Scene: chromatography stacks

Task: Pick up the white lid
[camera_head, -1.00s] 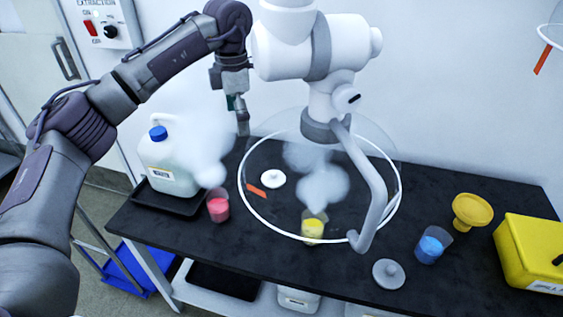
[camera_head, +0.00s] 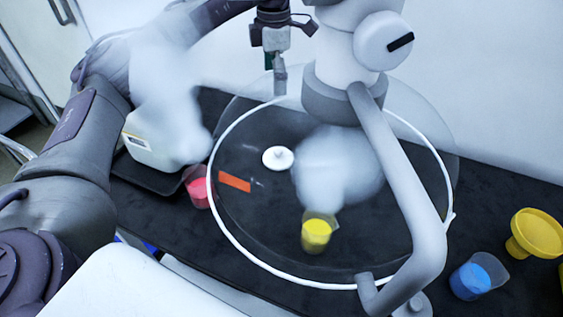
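The white lid (camera_head: 278,158) is a small round disc with a knob. It lies on the black bench top, seen through the clear extraction hood, left of the hood's middle. My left gripper (camera_head: 279,82) hangs from the arm at the top of the view, pointing down, above and behind the lid and apart from it. Its fingers are small and seen from the side, so their opening is unclear.
The clear hood with a white rim (camera_head: 224,255) and a grey handle (camera_head: 415,215) spreads over the bench. Beakers of pink (camera_head: 198,190), yellow (camera_head: 317,234) and blue (camera_head: 472,279) stand around it. A yellow funnel (camera_head: 536,233) stands at right.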

